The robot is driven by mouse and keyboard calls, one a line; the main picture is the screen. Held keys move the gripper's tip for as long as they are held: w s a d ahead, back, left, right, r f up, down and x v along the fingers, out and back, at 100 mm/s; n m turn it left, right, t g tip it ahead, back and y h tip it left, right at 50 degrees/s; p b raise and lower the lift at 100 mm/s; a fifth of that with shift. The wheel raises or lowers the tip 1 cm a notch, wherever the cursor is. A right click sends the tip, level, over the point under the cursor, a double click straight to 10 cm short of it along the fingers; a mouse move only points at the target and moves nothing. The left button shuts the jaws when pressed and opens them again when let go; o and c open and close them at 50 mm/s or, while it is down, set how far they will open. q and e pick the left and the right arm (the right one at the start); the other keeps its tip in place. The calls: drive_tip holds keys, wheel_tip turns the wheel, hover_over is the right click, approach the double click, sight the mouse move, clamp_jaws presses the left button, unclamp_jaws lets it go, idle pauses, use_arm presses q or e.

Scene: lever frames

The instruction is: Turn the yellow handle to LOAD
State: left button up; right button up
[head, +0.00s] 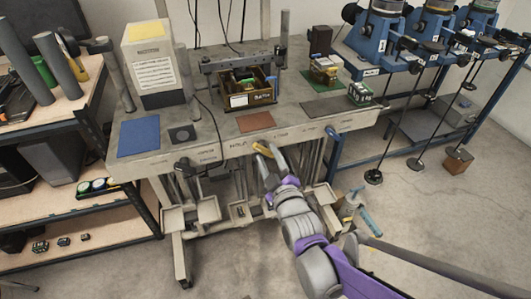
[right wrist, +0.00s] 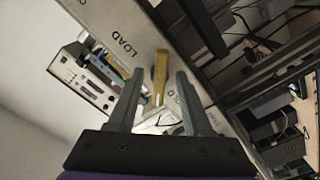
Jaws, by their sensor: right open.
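The yellow handle (head: 261,148) is at the front edge of the grey workbench, near its middle. In the right wrist view the yellow handle (right wrist: 160,72) stands between the two fingers of my right gripper (right wrist: 158,80). The gripper is open, with a finger on either side; I cannot tell whether either touches the handle. The word LOAD (right wrist: 122,42) is printed on the bench face, up and left of the handle in that view. Another label (right wrist: 178,98), partly hidden by a finger, lies near the handle's lower end. In the head view my right gripper (head: 267,168) reaches the handle from below. My left gripper is not in view.
The workbench (head: 215,148) carries a blue mat (head: 139,136), a brown mat (head: 256,122) and a wooden box (head: 250,99). Shelves (head: 125,202) stand at the left. Blue machines (head: 375,45) stand at the right. Open floor lies in front.

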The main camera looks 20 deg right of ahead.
drive_tip(key=shift+w, duration=1.05)
clamp_jaws()
